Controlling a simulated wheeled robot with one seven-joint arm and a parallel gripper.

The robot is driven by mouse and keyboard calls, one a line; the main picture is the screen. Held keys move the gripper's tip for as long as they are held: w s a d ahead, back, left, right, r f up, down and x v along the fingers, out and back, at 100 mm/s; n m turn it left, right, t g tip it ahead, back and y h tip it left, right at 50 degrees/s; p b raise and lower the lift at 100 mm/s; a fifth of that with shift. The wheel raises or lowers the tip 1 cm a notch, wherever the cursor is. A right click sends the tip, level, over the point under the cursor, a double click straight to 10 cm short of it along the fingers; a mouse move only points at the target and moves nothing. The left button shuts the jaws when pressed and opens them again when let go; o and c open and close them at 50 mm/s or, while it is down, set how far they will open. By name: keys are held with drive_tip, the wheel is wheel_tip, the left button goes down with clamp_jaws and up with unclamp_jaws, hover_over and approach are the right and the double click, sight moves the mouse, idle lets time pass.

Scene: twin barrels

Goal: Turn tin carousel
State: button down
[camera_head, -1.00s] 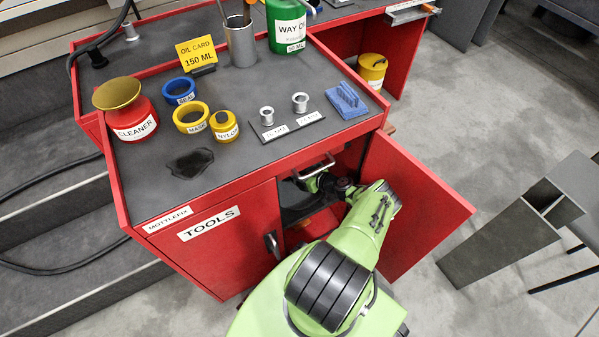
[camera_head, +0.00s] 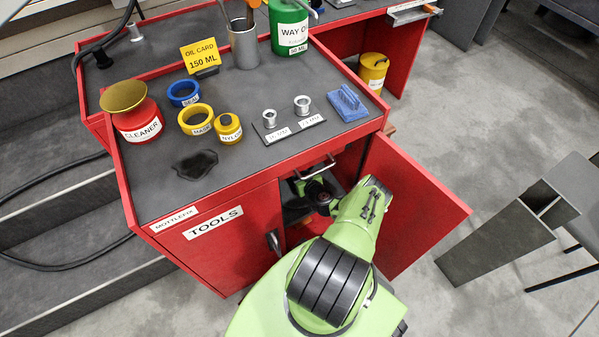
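A red tool cabinet (camera_head: 228,240) stands with its right door (camera_head: 412,205) swung open and its left door, labelled TOOLS, shut. My green arm reaches into the dark opening on the right. No tin carousel can be clearly made out; the inside of the cabinet is mostly dark and blocked by my arm.
A grey stand (camera_head: 500,240) is at the right. Bare floor lies between it and the open door.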

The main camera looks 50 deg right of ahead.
drive_tip(key=shift+w+a+m+g+h, duration=0.15)
drive_tip(key=shift+m+g+h, duration=0.3)
drive_tip(key=shift+m+h, duration=0.45)
drive_tip(key=shift+w+a+m+g+h, duration=0.15)
drive_tip(key=shift+m+g+h, duration=0.3)
drive_tip(key=shift+m+h, duration=0.4)
drive_tip(key=shift+s+m+g+h, duration=0.1)
drive_tip(key=shift+m+g+h, duration=0.25)
drive_tip(key=shift+h, duration=0.1)
drive_tip(key=c, duration=0.8)
unclamp_jaws()
